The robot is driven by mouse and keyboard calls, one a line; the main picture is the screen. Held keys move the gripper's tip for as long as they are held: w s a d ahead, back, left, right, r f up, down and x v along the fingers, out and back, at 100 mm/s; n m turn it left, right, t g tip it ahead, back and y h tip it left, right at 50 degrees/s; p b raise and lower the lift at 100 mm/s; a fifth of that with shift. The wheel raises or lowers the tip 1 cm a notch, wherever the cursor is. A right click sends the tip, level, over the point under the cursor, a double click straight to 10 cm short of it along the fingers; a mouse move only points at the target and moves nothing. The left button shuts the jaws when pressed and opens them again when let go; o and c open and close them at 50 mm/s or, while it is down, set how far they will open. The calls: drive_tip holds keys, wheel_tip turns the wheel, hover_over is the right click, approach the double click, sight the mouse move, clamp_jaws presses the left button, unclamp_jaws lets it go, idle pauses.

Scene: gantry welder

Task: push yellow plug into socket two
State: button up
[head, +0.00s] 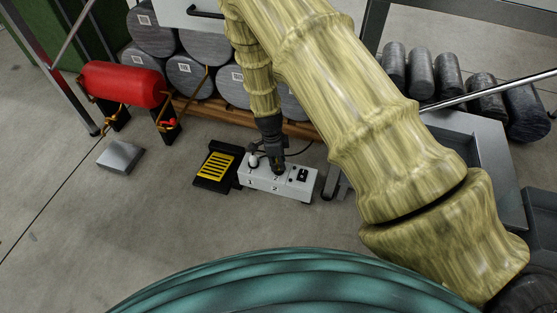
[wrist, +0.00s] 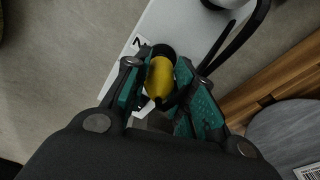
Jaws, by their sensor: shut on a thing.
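The white socket box (head: 262,185) stands on the floor with the numbers 1 and 2 on its front. My gripper (head: 277,167) points down over the part marked 2. In the wrist view, my gripper (wrist: 164,95) has its teal-padded fingers shut on the yellow plug (wrist: 160,78). The plug's far end lies at a dark round opening in the box (wrist: 158,22), beside a number label. I cannot tell how deep the plug sits in the opening. In the head view, the gripper hides the plug.
A white plug (head: 253,161) with a black cable stands at socket one. A black and yellow striped pad (head: 215,168) lies left of the box. A red tank (head: 122,84), grey cylinders (head: 186,77) and a wooden pallet lie behind. Floor in front is clear.

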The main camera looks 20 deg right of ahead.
drive_tip(key=shift+f, duration=0.9)
drive_tip(key=o, duration=1.1)
drive_tip(key=r, duration=0.4)
drive_tip(key=a+r, duration=0.1)
drive_tip(key=r, duration=0.7)
drive_tip(key=shift+w+a, duration=0.15)
drive_tip(key=shift+w, duration=0.1)
